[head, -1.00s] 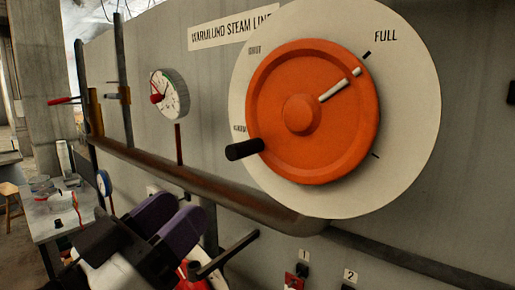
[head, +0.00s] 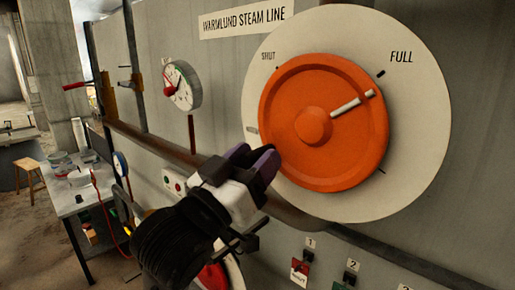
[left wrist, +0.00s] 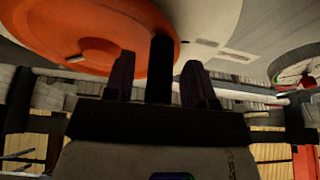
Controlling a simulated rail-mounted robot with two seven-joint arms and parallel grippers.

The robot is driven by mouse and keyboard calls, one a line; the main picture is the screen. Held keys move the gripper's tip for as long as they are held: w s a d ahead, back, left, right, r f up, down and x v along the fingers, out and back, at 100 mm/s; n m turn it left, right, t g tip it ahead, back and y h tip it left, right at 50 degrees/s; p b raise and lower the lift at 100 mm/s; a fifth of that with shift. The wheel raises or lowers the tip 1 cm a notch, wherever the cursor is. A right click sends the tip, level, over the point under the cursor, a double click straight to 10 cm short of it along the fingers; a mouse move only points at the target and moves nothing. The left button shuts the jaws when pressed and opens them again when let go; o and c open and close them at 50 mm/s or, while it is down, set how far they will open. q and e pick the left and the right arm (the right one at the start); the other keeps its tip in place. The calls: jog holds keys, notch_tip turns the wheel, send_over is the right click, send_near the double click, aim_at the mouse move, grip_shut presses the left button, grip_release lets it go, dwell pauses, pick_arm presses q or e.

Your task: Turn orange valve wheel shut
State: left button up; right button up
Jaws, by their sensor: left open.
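The orange valve wheel (head: 345,150) is mounted on a white round plate (head: 425,130) marked SHUT and FULL. Its white pointer (head: 352,103) points up and right, a little below the FULL mark. My left gripper (head: 262,158) is at the wheel's lower left edge, its purple fingers hiding the wheel's black handle in the head view. In the left wrist view, the black handle (left wrist: 160,75) stands between the two open fingers of my left gripper (left wrist: 160,58), with gaps visible on both sides. The orange wheel (left wrist: 90,30) fills the upper left there. My right gripper is not seen.
A pipe (head: 165,152) runs along the wall behind and below the wheel. A round gauge (head: 182,86) is on the wall to the left. Numbered switches (head: 302,268) sit below the wheel. A table (head: 68,203) stands at the far left.

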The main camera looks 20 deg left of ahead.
pick_arm(q)
jog(key=shift+w+d+r, duration=0.15)
jog(key=shift+w, duration=0.25)
jog(key=shift+c, duration=0.2)
grip_shut()
